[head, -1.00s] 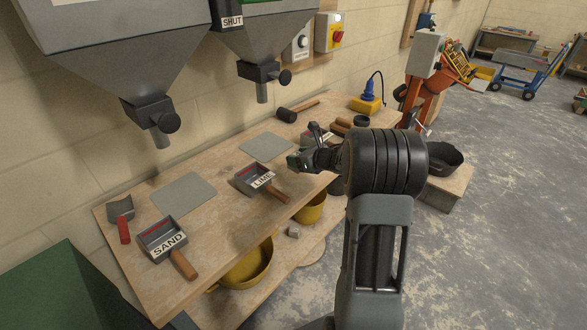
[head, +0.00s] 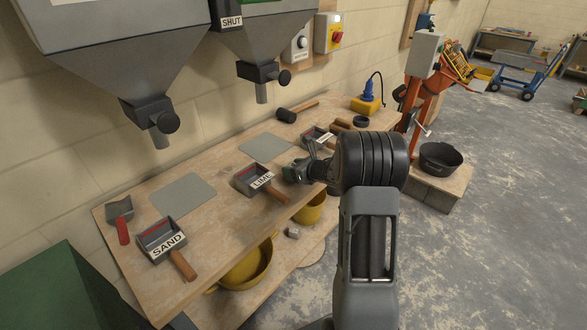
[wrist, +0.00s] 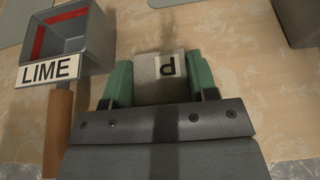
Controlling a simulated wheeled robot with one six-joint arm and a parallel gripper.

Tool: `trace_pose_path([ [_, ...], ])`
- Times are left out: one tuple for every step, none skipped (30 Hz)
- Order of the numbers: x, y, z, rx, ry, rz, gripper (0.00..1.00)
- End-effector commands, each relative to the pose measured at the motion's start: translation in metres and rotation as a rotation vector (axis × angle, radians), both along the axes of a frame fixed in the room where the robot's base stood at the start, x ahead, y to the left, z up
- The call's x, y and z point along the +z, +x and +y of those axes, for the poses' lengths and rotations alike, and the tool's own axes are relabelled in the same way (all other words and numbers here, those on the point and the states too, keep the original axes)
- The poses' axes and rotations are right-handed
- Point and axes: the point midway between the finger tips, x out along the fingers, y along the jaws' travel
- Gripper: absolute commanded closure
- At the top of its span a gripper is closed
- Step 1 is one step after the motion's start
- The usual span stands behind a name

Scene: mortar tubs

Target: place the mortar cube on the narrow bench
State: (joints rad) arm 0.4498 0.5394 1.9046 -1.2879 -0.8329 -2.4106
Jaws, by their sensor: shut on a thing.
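My gripper (wrist: 159,78) has green finger pads closed on the sides of a small grey mortar cube (wrist: 154,92). The cube has a white label with a dark letter, and its lower part is hidden by the gripper. In the head view my gripper (head: 298,172) is by the front edge of the long wooden bench (head: 225,215), right of the LIME scoop; the cube cannot be made out there. In the wrist view bare wood lies around the cube; I cannot tell whether it touches. I cannot tell whether this bench is the narrow one.
The LIME scoop (head: 252,180) is close on the left, its handle (wrist: 58,130) beside my gripper. The SAND scoop (head: 160,238) is farther left; another scoop (head: 318,138) lies beyond. Yellow tubs (head: 248,268) and a grey block (head: 292,233) sit below. A black bucket (head: 440,158) stands right.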

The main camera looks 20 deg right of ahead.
Motion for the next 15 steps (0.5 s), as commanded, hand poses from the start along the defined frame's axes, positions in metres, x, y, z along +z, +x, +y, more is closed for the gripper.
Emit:
trace_pose_path([
  [-0.0019,0.0002,-0.0001,0.0,0.0,-0.001,0.79],
  [-0.0026,0.0003,-0.0001,0.0,0.0,-0.002,0.79],
  [-0.0024,0.0,-0.0001,0.0,0.0,0.0,0.45],
  [-0.0017,0.0001,-0.0001,0.0,0.0,0.0,0.42],
  [-0.0016,0.0,-0.0001,0.0,0.0,0.0,0.39],
  [-0.0016,0.0,-0.0001,0.0,0.0,0.0,0.35],
  [-0.0016,0.0,-0.0001,0.0,0.0,0.0,0.33],
  [-0.0016,0.0,-0.0001,0.0,0.0,0.0,0.3],
  [-0.0016,0.0,-0.0001,0.0,0.0,0.0,0.26],
  [-0.0016,0.0,-0.0001,0.0,0.0,0.0,0.23],
  [-0.0015,0.0001,-0.0001,0.0,0.0,0.0,0.21],
  [-0.0015,0.0001,-0.0001,0.0,0.0,0.0,0.21],
  [-0.0015,0.0001,-0.0001,0.0,0.0,0.0,0.21],
  [-0.0015,0.0001,-0.0001,0.0,0.0,0.0,0.21],
  [-0.0015,0.0001,-0.0001,0.0,0.0,0.0,0.21],
])
